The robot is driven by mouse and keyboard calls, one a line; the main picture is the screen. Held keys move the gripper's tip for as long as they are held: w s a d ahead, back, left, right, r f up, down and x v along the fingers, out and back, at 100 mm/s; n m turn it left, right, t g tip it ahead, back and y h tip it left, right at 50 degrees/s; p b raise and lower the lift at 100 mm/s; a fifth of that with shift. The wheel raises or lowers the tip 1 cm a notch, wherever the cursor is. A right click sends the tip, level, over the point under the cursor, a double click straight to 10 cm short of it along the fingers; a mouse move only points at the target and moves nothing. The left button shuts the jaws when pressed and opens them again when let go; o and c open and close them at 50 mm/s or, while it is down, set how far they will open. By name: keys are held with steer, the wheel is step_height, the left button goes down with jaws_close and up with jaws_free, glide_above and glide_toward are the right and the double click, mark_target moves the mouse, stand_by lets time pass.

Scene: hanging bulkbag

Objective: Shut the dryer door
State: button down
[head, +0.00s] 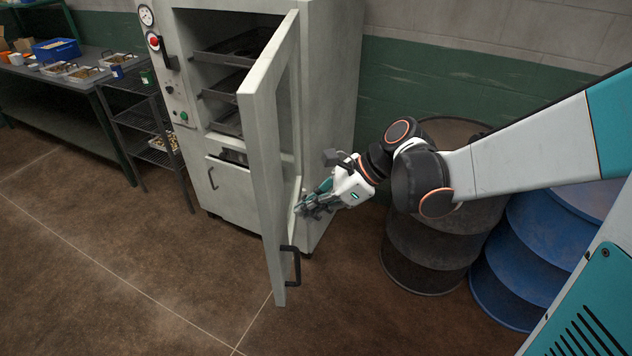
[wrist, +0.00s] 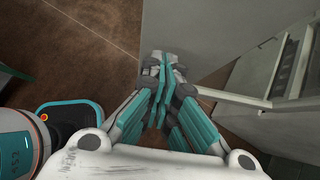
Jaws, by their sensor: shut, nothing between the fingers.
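The dryer (head: 335,90) is a tall pale grey cabinet at the upper middle of the head view. Its door (head: 268,150) stands wide open, swung out toward the camera, with a black handle (head: 291,265) low on it. My gripper (head: 303,207) is shut and empty, at the right side of the door. In the wrist view my gripper (wrist: 163,62) has its fingers together, with a grey panel (wrist: 195,35) that looks like the door just beyond the tips. I cannot tell whether the fingertips touch the door.
Inside the dryer are dark shelves (head: 235,85). A black drum (head: 430,245) and a blue drum (head: 545,255) stand to the right below my arm. A wire rack (head: 150,125) and a bench (head: 60,85) with trays stand left. The brown floor in front is clear.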

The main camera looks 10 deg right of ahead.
mark_target(276, 219)
steer(key=shift+w+a+r, duration=0.1)
steer(key=shift+w+a, duration=0.1)
steer(key=shift+a, duration=0.7)
steer(key=shift+w+a+r, duration=0.1)
steer(key=shift+w+a, duration=0.1)
steer(key=shift+a, duration=0.65)
